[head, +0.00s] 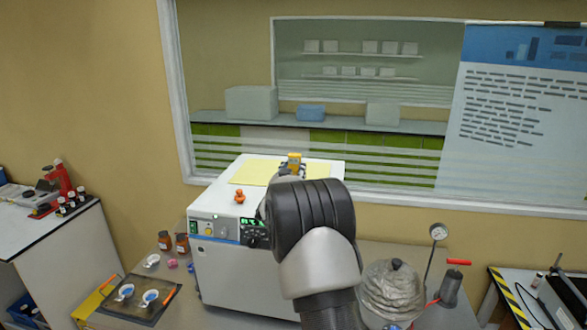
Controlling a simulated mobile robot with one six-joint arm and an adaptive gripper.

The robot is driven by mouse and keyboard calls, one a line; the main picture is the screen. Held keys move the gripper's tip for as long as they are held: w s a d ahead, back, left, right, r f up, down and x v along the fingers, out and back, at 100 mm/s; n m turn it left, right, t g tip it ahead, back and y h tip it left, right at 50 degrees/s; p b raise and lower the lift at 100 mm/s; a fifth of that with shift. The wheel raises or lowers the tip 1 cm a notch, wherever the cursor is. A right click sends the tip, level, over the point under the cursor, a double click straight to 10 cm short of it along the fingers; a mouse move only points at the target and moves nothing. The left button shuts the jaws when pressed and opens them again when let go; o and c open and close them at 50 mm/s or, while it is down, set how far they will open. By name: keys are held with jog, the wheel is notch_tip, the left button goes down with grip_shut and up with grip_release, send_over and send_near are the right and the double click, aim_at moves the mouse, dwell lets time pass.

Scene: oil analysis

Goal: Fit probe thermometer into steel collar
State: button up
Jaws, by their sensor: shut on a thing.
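My gripper (292,172) is over the top of the white boxy instrument (225,274), mostly hidden behind my own dark arm. It is shut on a small yellow-orange thing, which looks like the head of the probe thermometer (294,158) and stands up above the fingers. The probe's stem is hidden, so I cannot tell whether it touches anything below. I cannot make out the steel collar; my arm covers part of the instrument's top.
A yellow sheet (256,172) and a small orange figure (239,196) are on the instrument's top. Brown bottles (182,243) and a dark tray (124,312) with white dishes are at left.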

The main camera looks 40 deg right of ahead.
jog(key=shift+f+b, duration=3.15)
jog(key=shift+f, duration=1.45)
jog(key=o, duration=1.2)
jog(key=shift+c, duration=0.2)
jog(key=shift+a, duration=0.1)
jog(key=v, duration=1.2)
jog(key=shift+w, duration=0.1)
